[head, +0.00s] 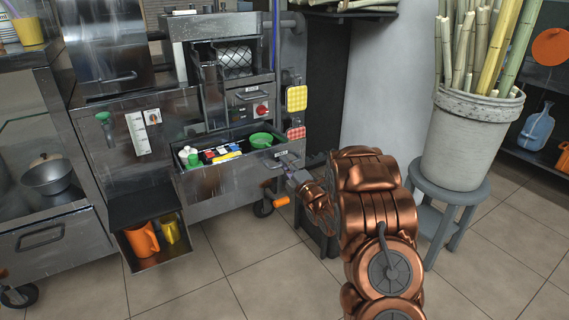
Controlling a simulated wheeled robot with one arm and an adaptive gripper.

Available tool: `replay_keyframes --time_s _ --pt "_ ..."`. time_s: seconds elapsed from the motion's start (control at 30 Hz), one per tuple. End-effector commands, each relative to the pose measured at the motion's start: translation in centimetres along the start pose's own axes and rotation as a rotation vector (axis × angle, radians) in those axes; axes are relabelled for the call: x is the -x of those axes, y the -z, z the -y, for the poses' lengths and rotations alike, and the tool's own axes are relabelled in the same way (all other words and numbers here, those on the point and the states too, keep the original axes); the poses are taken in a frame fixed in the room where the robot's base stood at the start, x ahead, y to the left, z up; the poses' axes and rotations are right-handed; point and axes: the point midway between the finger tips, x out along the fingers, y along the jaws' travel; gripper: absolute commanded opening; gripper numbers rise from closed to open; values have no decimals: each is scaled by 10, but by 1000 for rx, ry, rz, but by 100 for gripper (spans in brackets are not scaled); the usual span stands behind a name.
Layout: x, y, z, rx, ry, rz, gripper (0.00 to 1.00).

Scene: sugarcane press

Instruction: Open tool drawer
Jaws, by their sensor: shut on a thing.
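The tool drawer (215,178) is a metal drawer in the steel press cabinet and stands pulled out. A green bowl, a green cup, white items and several coloured things lie inside it. My gripper (291,168) is at the right end of the drawer's front and is shut on the drawer handle. The handle is mostly hidden by the gripper, and the fingers are small in the head view. My copper arm comes in from the lower right.
Below, an open bin (160,259) holds an orange and a yellow jug. A bucket of cane (466,135) stands on a grey stool (448,195) at the right, close to my arm. A cart with a pot (49,176) stands at the left. The tiled floor in front is clear.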

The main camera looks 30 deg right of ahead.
Motion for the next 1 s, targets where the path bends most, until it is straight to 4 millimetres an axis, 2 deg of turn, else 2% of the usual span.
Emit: replay_keyframes --time_s 0.43,0.47,0.7,1.0 --pt "2 1 0 1 2 -5 0" --pt "2 1 0 1 2 -5 14" --pt "2 1 0 1 2 -3 38" --pt "2 1 0 1 1 -4 38"
